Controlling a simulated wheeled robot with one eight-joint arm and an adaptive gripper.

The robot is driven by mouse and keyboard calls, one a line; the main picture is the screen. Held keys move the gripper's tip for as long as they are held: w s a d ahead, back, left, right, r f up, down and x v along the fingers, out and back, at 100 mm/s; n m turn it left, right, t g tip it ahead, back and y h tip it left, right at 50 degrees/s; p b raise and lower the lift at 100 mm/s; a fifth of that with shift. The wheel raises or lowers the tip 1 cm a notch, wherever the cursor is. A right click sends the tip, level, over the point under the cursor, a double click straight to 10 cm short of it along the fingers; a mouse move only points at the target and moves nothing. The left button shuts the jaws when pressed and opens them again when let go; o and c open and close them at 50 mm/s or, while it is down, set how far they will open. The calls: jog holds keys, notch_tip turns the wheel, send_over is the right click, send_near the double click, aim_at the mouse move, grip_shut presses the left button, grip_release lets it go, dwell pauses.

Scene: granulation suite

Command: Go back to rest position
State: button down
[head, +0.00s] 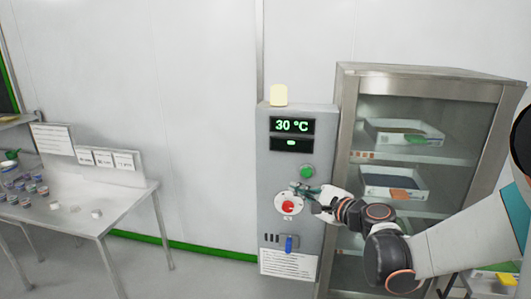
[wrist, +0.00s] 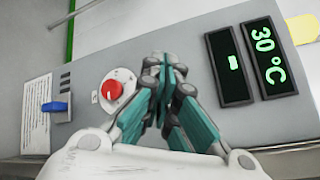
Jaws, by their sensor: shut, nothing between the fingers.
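My gripper (head: 299,188) is shut and empty in front of the grey control panel (head: 265,160), close to its red knob (head: 288,207). In the wrist view the closed teal fingers (wrist: 168,75) point at the panel, just right of the red knob (wrist: 111,90). I cannot tell whether the fingertips touch the panel. The panel's display (head: 292,125) reads 30 °C, with a small green mark lit on the display below it. The green button (head: 307,172) shows above my gripper in the head view; it is hidden in the wrist view.
A glass-fronted steel cabinet (head: 430,71) with trays stands right of the panel, behind my arm. A blue switch (head: 289,244) is low on the panel, and a pale yellow lamp (head: 279,95) is on top. A table (head: 105,215) with small containers stands left; floor between is clear.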

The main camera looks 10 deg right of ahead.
jog(key=s+a+f+n+g+h+b, duration=0.1)
jog(key=s+f+n+g+h+b, duration=0.15)
jog(key=s+n, duration=0.35)
jog(key=s+a+f+n+g+h+b, duration=0.1)
jog(key=s+f+n+g, duration=0.15)
jog(key=s, duration=0.55)
jog(key=s+a+f+n+g+h+b, duration=0.1)
jog(key=s+f+n+b, duration=0.1)
jog(key=s+f+n, duration=0.35)
jog(key=s+d+f+n+g+h+b, duration=0.1)
jog(key=s+d+f+n+h+b, duration=0.1)
jog(key=s, duration=0.8)
jog(key=d+n+h, duration=0.1)
jog(key=d+n, duration=0.1)
jog(key=d, duration=0.1)
jog(key=shift+s+d+n, duration=0.15)
jog(key=shift+s+n, duration=0.2)
jog(key=shift+n, duration=0.05)
jog(key=shift+h, duration=0.25)
